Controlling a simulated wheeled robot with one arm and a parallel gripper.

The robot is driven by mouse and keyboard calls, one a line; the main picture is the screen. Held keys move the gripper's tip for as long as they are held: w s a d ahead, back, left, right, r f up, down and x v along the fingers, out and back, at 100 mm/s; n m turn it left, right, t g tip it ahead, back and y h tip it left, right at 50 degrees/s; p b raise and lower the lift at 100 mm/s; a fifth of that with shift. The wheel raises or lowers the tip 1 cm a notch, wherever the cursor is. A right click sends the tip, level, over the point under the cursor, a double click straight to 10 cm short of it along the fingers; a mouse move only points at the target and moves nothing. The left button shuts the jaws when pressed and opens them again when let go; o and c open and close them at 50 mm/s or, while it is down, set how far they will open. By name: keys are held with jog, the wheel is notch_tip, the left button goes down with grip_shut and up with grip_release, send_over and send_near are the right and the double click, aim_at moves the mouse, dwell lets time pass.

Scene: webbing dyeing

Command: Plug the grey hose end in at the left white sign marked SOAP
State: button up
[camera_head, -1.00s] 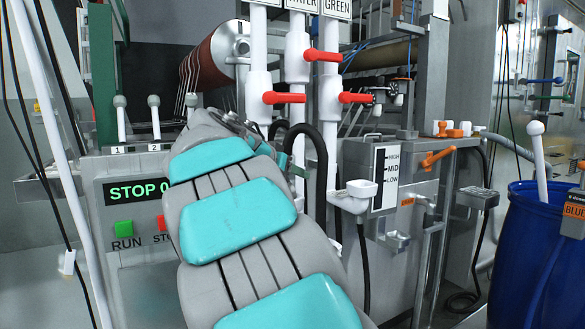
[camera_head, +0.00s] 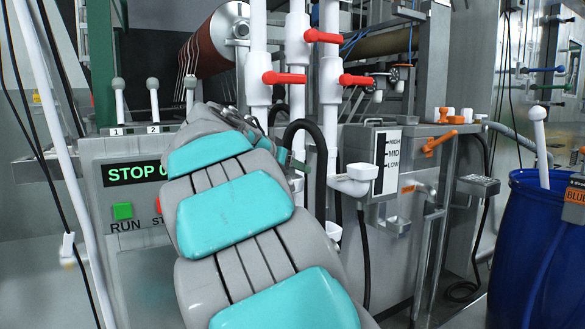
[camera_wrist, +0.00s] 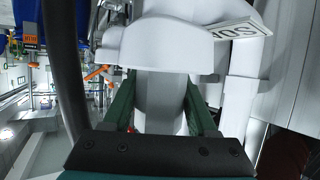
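In the wrist view, a white sign (camera_wrist: 236,30) with upside-down, partly hidden lettering, apparently SOAP, stands beside a wide white fitting (camera_wrist: 165,45). My gripper (camera_wrist: 160,100) has its dark green fingers on both sides of a pale grey cylinder (camera_wrist: 160,95), apparently the grey hose end. The cylinder meets or passes behind the white fitting; I cannot tell whether it is inside. The dark hose (camera_wrist: 65,70) runs down the left side. In the head view, the hose (camera_head: 308,126) arches beyond my arm, and my gripper (camera_head: 288,158) is mostly hidden.
White pipes with red valve handles (camera_head: 285,78) stand close behind my gripper. A white cup-like fitting (camera_head: 354,181) sticks out to the right. A blue barrel (camera_head: 530,235) stands at far right. A control panel (camera_head: 140,250) is at left.

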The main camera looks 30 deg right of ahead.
jog(key=o, duration=0.3)
jog(key=shift+o, duration=0.2)
jog(key=v, duration=0.8)
jog(key=shift+b, duration=0.3)
